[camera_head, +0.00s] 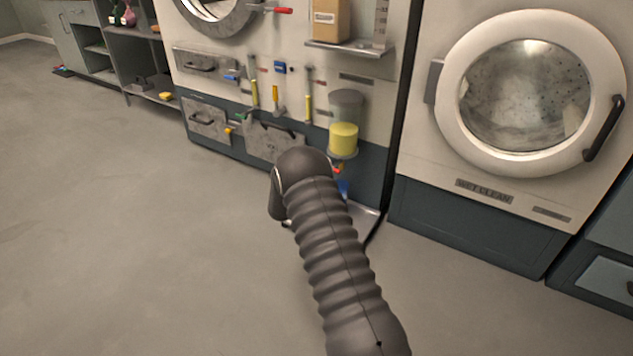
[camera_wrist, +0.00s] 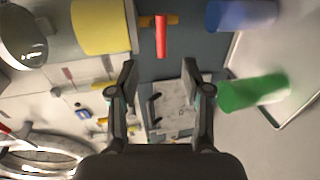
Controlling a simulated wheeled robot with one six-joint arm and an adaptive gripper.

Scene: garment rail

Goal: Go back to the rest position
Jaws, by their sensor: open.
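My gripper (camera_wrist: 160,80) is open in the wrist view, its two fingers apart with nothing between them. The gripper itself is hidden behind my dark ribbed arm in the head view. The arm reaches toward the lower front of a white and dark-blue machine (camera_head: 360,100). A clear container with yellow contents (camera_head: 343,138) is mounted on that machine, close to the arm's far end. It also shows at the top left of the wrist view (camera_wrist: 100,26). A red lever (camera_wrist: 161,36) lies beyond the fingertips, apart from them.
A green cylinder (camera_wrist: 252,93) and a blue cylinder (camera_wrist: 241,15) are at the right in the wrist view, near a pale tray (camera_wrist: 295,95). A washer with a round door (camera_head: 525,95) stands at right. Grey shelving (camera_head: 105,45) stands far left. Open floor (camera_head: 130,240) lies left.

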